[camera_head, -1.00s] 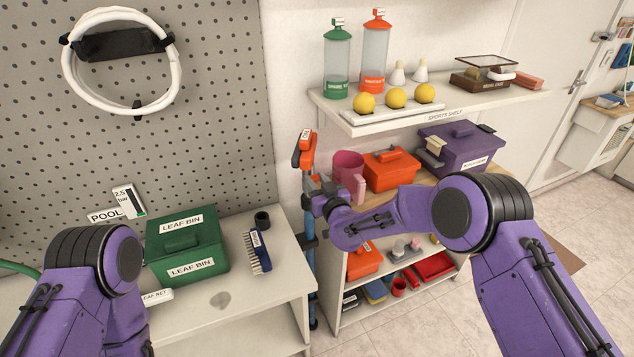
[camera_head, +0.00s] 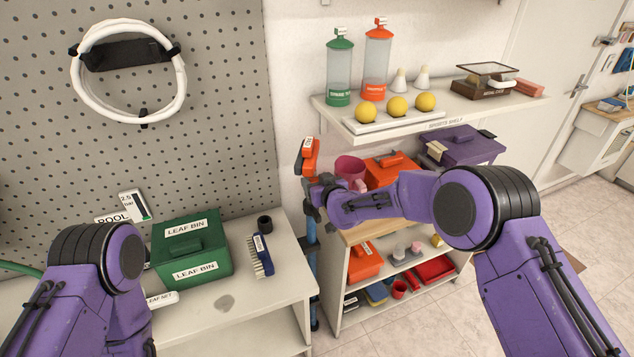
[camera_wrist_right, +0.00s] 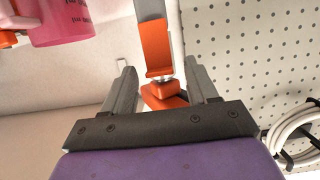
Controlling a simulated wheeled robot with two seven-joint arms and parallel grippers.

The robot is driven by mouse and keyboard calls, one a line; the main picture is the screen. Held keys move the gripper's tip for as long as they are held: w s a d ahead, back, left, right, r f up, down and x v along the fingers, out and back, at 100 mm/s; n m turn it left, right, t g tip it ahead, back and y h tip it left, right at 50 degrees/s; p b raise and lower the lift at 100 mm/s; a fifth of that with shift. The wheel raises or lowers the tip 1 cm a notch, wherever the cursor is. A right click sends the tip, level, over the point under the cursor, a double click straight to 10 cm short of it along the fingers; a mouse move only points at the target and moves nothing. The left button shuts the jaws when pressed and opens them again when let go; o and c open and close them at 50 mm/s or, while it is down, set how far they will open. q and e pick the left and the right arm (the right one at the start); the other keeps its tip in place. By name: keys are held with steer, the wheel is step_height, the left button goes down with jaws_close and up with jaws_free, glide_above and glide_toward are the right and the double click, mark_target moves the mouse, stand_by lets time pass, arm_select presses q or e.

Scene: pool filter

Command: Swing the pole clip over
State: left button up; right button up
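The orange pole clip (camera_head: 308,157) is at the wall, at the top of an upright blue pole (camera_head: 312,262). My right gripper (camera_head: 311,187) is just below the clip and in front of the pole, hiding part of it. In the right wrist view the gripper's two fingers (camera_wrist_right: 161,83) are apart, and the orange clip (camera_wrist_right: 155,48) shows between and beyond them. I cannot tell whether a finger touches it. My left arm is at the lower left, with its gripper out of view.
A pink mug (camera_head: 350,168) and an orange box (camera_head: 392,168) stand close to my right gripper. A green leaf bin (camera_head: 190,248) and a blue brush (camera_head: 261,254) sit on the left bench (camera_head: 285,287).

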steer(key=b+v, duration=0.3)
steer(key=v, duration=0.7)
steer(key=shift+s, duration=0.25)
